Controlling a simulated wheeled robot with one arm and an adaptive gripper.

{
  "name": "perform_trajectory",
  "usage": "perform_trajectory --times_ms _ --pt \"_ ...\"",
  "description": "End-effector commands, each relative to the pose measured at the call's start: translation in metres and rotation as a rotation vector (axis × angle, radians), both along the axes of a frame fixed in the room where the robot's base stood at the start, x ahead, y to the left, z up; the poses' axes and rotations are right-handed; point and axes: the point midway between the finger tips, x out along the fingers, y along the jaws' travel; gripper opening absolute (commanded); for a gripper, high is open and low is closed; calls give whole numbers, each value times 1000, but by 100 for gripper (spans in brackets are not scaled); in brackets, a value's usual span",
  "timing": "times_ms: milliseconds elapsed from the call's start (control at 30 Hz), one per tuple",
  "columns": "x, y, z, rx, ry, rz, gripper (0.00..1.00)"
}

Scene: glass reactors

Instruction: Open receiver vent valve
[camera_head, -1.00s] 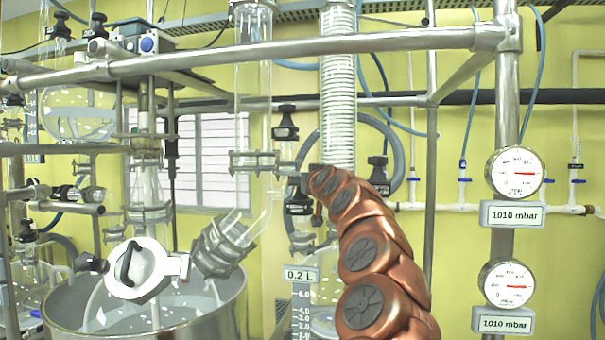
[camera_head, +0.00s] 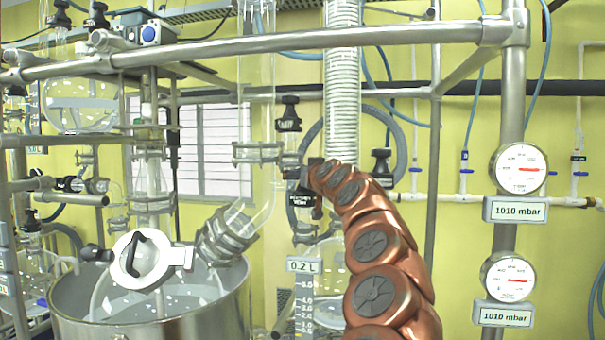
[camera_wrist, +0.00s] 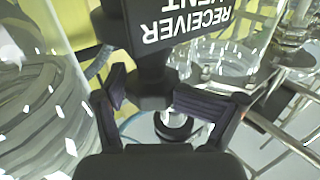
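The receiver vent valve shows in the wrist view as a black faceted knob (camera_wrist: 150,88) under a black label (camera_wrist: 185,25) reading "RECEIVER VENT", which appears upside down. My gripper (camera_wrist: 148,92) has one dark finger on each side of the knob. The fingertips lie close to its sides; whether both touch it is unclear. In the head view the small black label (camera_head: 301,199) hangs just left of the end of my copper-coloured arm. The arm end hides most of the valve there, and the fingers cannot be made out.
Clear glass stands close by in the wrist view. In the head view, a ribbed glass column (camera_head: 342,90) rises behind my arm. A black-capped valve (camera_head: 288,115) is above left. A metal frame rail (camera_head: 300,42) crosses above. Two gauges (camera_head: 518,169) (camera_head: 508,278) hang at right.

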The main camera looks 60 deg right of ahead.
Motion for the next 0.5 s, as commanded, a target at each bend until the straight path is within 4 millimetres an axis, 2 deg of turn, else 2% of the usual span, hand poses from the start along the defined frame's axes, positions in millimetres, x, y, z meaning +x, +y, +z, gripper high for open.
perform_trajectory --times_ms 500 --pt "-8 -5 0 -11 -7 -135 69"
